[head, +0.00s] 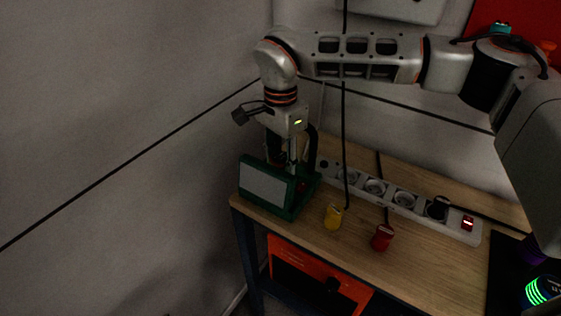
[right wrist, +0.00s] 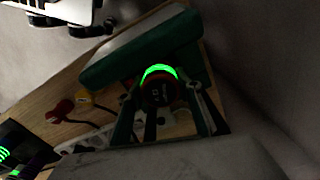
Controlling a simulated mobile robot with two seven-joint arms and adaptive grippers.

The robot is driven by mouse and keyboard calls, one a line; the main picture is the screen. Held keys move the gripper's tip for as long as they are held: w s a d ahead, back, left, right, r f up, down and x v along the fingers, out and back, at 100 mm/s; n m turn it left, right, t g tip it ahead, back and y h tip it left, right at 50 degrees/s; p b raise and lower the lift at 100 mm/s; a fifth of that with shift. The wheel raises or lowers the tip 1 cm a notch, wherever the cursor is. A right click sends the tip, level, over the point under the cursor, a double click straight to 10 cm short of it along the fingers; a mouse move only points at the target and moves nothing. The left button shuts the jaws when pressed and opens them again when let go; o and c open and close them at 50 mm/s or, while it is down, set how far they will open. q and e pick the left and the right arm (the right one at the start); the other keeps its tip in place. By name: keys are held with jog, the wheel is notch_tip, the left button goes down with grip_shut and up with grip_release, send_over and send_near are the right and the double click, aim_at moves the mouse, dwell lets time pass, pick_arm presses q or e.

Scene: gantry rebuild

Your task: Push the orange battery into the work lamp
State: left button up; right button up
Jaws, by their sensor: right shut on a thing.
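The work lamp (head: 266,190), green with a pale panel, stands at the table's left end. It also shows in the right wrist view (right wrist: 150,50). My right gripper (head: 290,162) points down at the lamp's rear side. In the right wrist view my right gripper (right wrist: 162,98) is shut on a dark, faintly reddish cylinder with a glowing green ring, the battery (right wrist: 159,92). The battery is against or just above the lamp's green body; I cannot tell how deep it sits. In the head view the gripper and lamp largely hide it. My left gripper is not in view.
A white power strip (head: 404,199) with a black plug (head: 438,208) runs along the table's back. A yellow plug (head: 333,217) and red plug (head: 382,238) are in front. A second green-ringed cylinder (head: 541,291) is at the right. An orange box (head: 315,274) is below the tabletop.

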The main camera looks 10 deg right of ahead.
jog(key=shift+f, duration=0.3)
jog(key=o, duration=1.1)
jog(key=shift+r+p, duration=2.05)
jog(key=shift+r, duration=3.45)
